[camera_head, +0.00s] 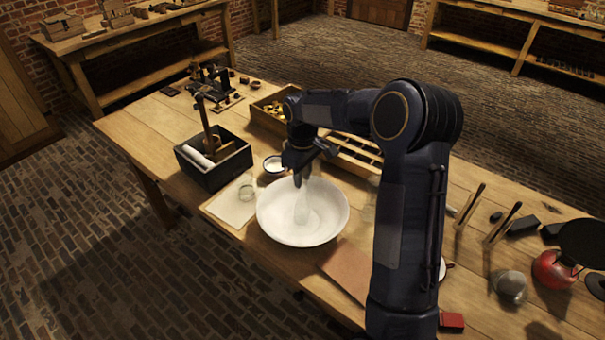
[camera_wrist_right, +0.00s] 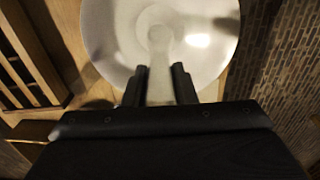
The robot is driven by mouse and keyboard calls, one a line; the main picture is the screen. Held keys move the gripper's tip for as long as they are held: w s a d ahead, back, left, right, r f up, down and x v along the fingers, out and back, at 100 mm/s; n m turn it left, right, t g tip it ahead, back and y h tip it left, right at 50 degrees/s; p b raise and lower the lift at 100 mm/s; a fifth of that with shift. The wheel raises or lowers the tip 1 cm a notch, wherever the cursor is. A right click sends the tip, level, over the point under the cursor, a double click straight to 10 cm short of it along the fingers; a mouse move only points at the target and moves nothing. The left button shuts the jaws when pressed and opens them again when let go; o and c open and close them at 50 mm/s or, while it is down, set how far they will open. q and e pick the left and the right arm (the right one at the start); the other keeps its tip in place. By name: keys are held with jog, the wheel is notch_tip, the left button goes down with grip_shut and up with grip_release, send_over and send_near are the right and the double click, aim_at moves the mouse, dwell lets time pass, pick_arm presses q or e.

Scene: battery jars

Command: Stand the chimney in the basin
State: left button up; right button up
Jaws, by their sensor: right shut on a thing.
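The white basin (camera_head: 272,228) stands on the wooden table in the head view. It fills the top of the right wrist view (camera_wrist_right: 105,40). The chimney (camera_head: 302,207) is a pale, translucent glass tube, roughly upright over the middle of the basin. My right gripper (camera_head: 301,180) is shut on its upper part from above. In the right wrist view the chimney (camera_wrist_right: 161,60) runs from between the two dark fingers (camera_wrist_right: 160,82) towards the basin's floor. I cannot tell whether its lower end touches the basin. My left gripper is not in view.
A dark box (camera_head: 215,172) with a white roll stands left of the basin, near a glass jar (camera_head: 247,187) on a pale sheet (camera_head: 229,208). A small bowl (camera_head: 273,164) sits behind the basin. A brown board (camera_head: 345,268) lies at its front right.

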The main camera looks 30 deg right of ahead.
jog(key=shift+f, duration=0.1)
jog(key=o, duration=1)
